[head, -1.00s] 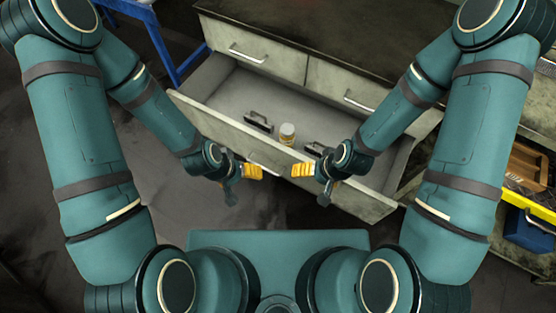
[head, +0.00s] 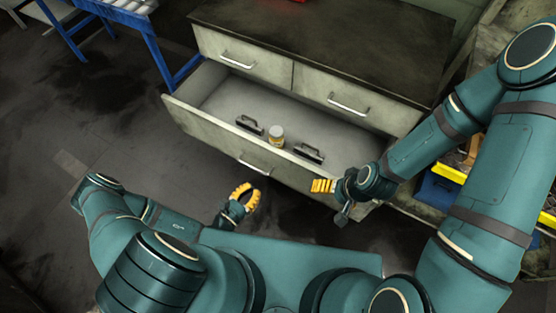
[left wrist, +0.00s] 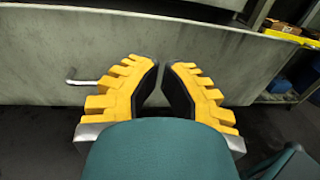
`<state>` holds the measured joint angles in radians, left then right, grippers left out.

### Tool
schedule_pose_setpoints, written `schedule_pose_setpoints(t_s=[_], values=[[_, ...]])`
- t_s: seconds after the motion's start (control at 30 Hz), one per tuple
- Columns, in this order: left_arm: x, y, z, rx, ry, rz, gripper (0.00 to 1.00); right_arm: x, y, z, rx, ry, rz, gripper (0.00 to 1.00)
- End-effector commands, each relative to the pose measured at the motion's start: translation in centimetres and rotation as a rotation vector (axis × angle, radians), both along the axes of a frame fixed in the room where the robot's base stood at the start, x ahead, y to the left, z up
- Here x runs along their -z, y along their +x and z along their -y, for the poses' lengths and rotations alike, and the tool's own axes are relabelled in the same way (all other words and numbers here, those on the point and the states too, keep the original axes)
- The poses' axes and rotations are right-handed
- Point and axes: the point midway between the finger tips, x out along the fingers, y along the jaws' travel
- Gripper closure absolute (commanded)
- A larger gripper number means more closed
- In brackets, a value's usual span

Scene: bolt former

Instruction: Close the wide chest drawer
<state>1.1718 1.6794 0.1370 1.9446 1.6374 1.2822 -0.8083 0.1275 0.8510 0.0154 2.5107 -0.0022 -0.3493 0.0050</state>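The wide drawer stands pulled out of the grey chest, its long front panel (head: 218,138) facing me. Its bar handle (head: 255,165) shows on the front, left of the middle. My left gripper (head: 252,187) is low in front of the drawer, below that handle and apart from it. Its yellow fingers have a gap between them with nothing in it; in the left wrist view they (left wrist: 161,68) point at the grey panel. My right gripper (head: 313,186) is at the right part of the drawer front; its fingers overlap in this view, so their opening is hidden.
Inside the drawer are a jar (head: 277,135) and two black handled items (head: 249,125) (head: 308,153). Two smaller shut drawers (head: 240,58) (head: 345,95) sit above. A blue-framed stand (head: 150,45) is behind left. A blue bin (head: 438,190) is at right. Floor at left is clear.

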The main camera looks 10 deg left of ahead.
Motion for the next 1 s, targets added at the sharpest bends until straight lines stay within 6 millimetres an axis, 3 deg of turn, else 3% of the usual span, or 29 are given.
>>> schedule_pose_setpoints(t_s=[0.1, 0.2, 0.37, 0.8, 1.0], values=[[0.9, 0.3, -1.7, -0.121, 0.001, -0.009, 1.0, -0.1, 0.0, 0.0, 0.0, 0.0, -0.001, 0.1], [1.1, 0.8, -1.9, -0.142, 0.003, -0.01, 1.0, 0.0, 0.0, 0.0, 0.0, 0.0, -0.001, 0.1], [1.0, 2.8, -1.1, -0.137, 0.001, -0.008, 1.0, 0.3, 0.0, 0.0, -0.001, 0.0, 0.001, 0.1], [1.1, 10.6, 1.9, -0.134, 0.002, -0.009, 1.0, 1.9, 0.3, 0.0, 0.001, -0.001, 0.008, 0.1], [1.1, 12.8, 2.6, -0.134, 0.002, -0.01, 1.0, 2.4, 0.4, 0.0, 0.002, -0.002, 0.011, 0.1]])
